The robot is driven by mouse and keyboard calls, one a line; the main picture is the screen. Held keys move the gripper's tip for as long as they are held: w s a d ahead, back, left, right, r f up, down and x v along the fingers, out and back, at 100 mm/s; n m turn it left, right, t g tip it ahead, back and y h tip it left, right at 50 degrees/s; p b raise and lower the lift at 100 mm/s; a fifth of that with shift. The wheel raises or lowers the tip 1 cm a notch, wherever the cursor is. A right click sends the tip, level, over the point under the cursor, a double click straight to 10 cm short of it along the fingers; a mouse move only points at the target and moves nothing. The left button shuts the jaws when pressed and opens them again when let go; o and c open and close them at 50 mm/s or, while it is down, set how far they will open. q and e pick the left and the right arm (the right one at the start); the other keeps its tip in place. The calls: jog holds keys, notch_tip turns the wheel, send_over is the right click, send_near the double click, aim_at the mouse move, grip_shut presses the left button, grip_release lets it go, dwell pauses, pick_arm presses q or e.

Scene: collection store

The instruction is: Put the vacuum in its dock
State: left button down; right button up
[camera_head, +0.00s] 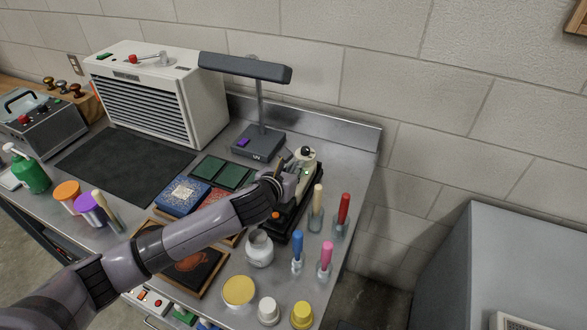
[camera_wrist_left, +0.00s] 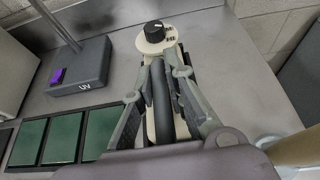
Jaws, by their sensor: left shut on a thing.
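The vacuum (camera_head: 306,155) is a small cream handheld body with a black knob on its end. My left gripper (camera_head: 282,178) is shut on it. In the left wrist view the two fingers of the left gripper (camera_wrist_left: 165,98) close around the dark handle of the vacuum (camera_wrist_left: 157,38), and the knob end sticks out beyond them. A black dock (camera_head: 297,212) with an orange spot lies under and in front of the gripper. My arm hides part of it, and I cannot tell whether the vacuum is seated in it. My right gripper is not in view.
A UV lamp (camera_head: 258,142) stands just behind the gripper. Green plates (camera_head: 222,172) lie to its left. A white jar (camera_head: 259,250) and several upright coloured-handled tools (camera_head: 341,214) stand near the front right. A large white louvred unit (camera_head: 160,92) stands at the back left.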

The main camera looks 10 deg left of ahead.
pick_arm(q)
jog(key=c, duration=1.6)
grip_release()
jog(key=shift+f, duration=0.1)
jog(key=shift+s+r, duration=0.1)
jog(key=shift+r, duration=0.1)
jog(key=b+v, duration=0.1)
jog(key=v, duration=1.1)
